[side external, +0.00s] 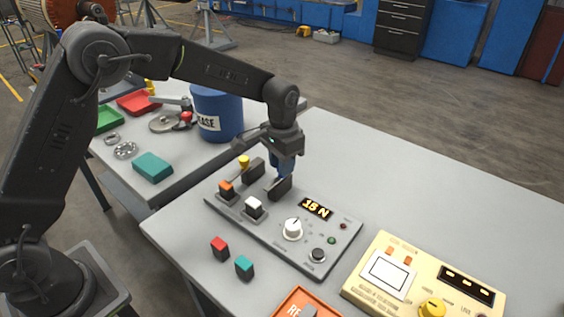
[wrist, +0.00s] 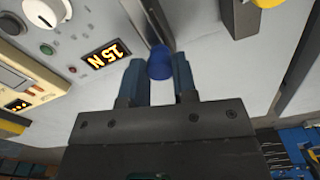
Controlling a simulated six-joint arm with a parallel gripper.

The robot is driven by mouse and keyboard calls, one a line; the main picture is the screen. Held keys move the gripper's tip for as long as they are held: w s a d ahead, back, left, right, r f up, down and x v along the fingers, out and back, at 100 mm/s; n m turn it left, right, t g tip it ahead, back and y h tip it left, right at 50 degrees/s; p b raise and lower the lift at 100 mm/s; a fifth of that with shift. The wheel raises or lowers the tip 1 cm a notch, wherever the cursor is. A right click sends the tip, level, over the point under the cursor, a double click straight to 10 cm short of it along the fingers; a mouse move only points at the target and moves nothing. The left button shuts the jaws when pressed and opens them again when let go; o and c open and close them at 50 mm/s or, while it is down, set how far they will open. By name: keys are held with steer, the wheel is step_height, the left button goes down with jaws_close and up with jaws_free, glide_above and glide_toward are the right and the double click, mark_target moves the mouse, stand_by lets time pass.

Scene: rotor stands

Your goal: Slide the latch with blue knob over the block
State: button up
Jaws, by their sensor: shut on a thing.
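The blue knob (wrist: 160,62) sits between the two fingers of my gripper (wrist: 158,78) in the wrist view, and the fingers are shut on it. Part of a dark bar (wrist: 158,22) runs from beside the knob to the top edge of that view. In the side external view my gripper (side external: 282,168) points down at the back of a grey control panel (side external: 285,239). A dark upright block (side external: 280,188) stands just below the fingers. A white-topped block (side external: 253,207) is nearer the front. The latch itself is mostly hidden there, so I cannot tell how it sits against a block.
A yellow knob (side external: 243,161), another dark block (side external: 254,169) and an orange-topped block (side external: 227,188) stand left of my gripper. The panel also carries a lit display (side external: 316,209) and a white dial (side external: 292,229). The table behind the panel is clear.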

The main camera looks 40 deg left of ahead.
mark_target(271, 184)
jaws_close()
steer(key=shift+s, duration=2)
steer(key=o, duration=0.9)
jaws_free()
step_height(271, 184, up, 14)
